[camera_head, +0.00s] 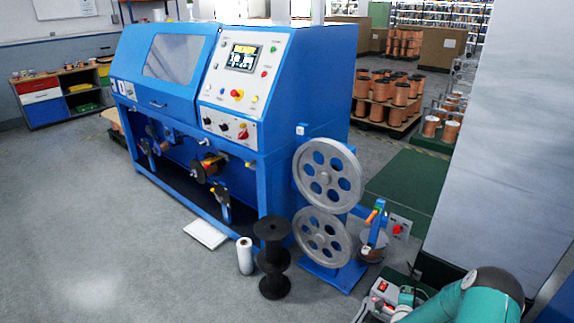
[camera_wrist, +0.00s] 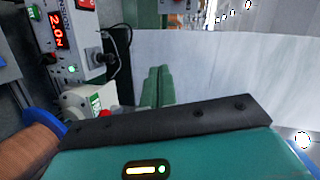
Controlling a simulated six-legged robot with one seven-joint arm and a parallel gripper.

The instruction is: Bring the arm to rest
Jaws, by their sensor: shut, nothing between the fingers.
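My gripper (camera_wrist: 159,70) shows in the wrist view as two green fingers side by side, shut with nothing between them. They extend beyond the black strip and teal housing of my wrist. In the head view, my teal arm is folded low at the bottom right corner, and my fingers cannot be made out there. The tension pulleys are two grey spoked wheels, an upper pulley (camera_head: 328,175) and a lower pulley (camera_head: 322,237), one above the other on a blue stand at the right end of the blue machine (camera_head: 170,75).
A control box with a red display (camera_wrist: 62,32) is left of my fingers, with a copper spool (camera_wrist: 25,155) below it. A grey-white panel (camera_head: 500,150) stands close on the right. A black spool (camera_head: 272,257) and white roll (camera_head: 245,256) stand before the machine. The left floor is clear.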

